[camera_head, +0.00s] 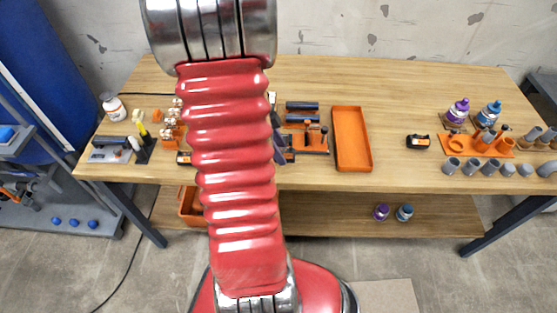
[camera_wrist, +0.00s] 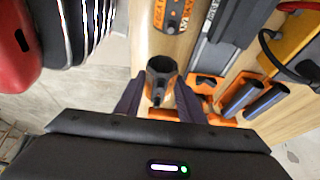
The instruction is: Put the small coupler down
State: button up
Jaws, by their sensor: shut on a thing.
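The small coupler (camera_wrist: 161,70), a short dark grey ring, sits between the fingertips of my gripper (camera_wrist: 158,90) in the wrist view. My gripper is shut on it, with one dark finger on each side. Wooden tabletop shows around it, and an orange part (camera_wrist: 163,113) shows just below it in the picture. I cannot tell whether the coupler touches the table. In the head view my red arm covers most of the work area and the held coupler cannot be made out.
An orange holder with dark pipes (camera_wrist: 240,97) and a dark rail-like tool (camera_wrist: 228,30) lie close right of my gripper. An orange tray (camera_head: 367,160) lies mid-table. Several grey couplers (camera_head: 472,167) stand at the right front. Bare wood lies right of the tray.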

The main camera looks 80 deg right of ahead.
jog(key=shift+f, duration=1.85)
jog(key=o, duration=1.1)
jog(key=shift+f, duration=0.1)
jog(key=shift+o, duration=0.2)
jog(key=v, duration=1.2)
jog(key=shift+w, duration=0.1)
